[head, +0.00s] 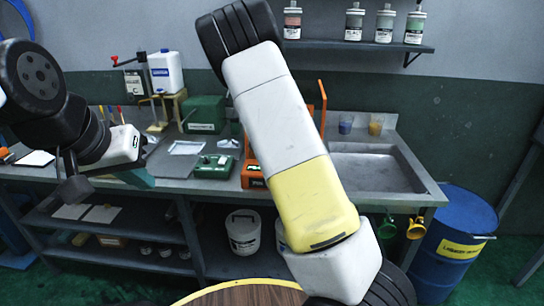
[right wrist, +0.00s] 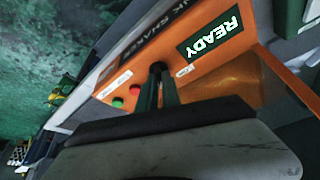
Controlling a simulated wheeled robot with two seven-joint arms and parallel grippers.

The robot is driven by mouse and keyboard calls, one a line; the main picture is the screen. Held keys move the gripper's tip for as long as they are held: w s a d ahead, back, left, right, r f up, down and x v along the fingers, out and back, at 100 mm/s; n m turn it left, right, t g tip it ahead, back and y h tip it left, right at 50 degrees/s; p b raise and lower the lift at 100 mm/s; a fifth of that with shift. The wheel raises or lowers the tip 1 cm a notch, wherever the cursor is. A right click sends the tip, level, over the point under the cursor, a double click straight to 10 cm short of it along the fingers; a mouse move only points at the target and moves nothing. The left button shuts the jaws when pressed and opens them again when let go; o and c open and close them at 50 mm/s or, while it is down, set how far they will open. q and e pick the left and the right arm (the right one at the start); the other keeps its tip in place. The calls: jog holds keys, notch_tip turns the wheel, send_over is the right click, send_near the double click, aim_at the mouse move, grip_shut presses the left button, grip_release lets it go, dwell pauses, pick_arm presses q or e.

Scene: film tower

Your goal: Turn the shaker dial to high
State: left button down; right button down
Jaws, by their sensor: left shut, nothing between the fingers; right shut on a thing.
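The orange shaker (head: 252,176) stands on the bench, largely hidden behind my right arm in the head view. In the right wrist view its orange panel (right wrist: 135,78) shows a green READY display (right wrist: 214,36), and a red and a green button. My right gripper (right wrist: 160,80) is shut at the panel on a small dark dial (right wrist: 156,67). The fingers cover most of the dial, so its setting cannot be read. My left gripper (head: 72,178) is shut and empty at the left, over the bench's front edge, well away from the shaker.
A green case (head: 204,114) and a small green device (head: 214,166) are left of the shaker. A sink (head: 375,170) is to its right. A white jug (head: 165,72) stands at the back. A blue drum (head: 455,240) stands on the floor at the right.

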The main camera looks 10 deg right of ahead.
jog(key=shift+a+m, duration=0.1)
jog(key=shift+m, duration=0.3)
jog(key=c, duration=1.5)
grip_release()
jog(key=shift+c, duration=0.2)
jog(key=v, duration=0.7)
jog(key=shift+r, duration=0.4)
jog(key=shift+s+a, duration=0.1)
jog(key=shift+s, duration=0.05)
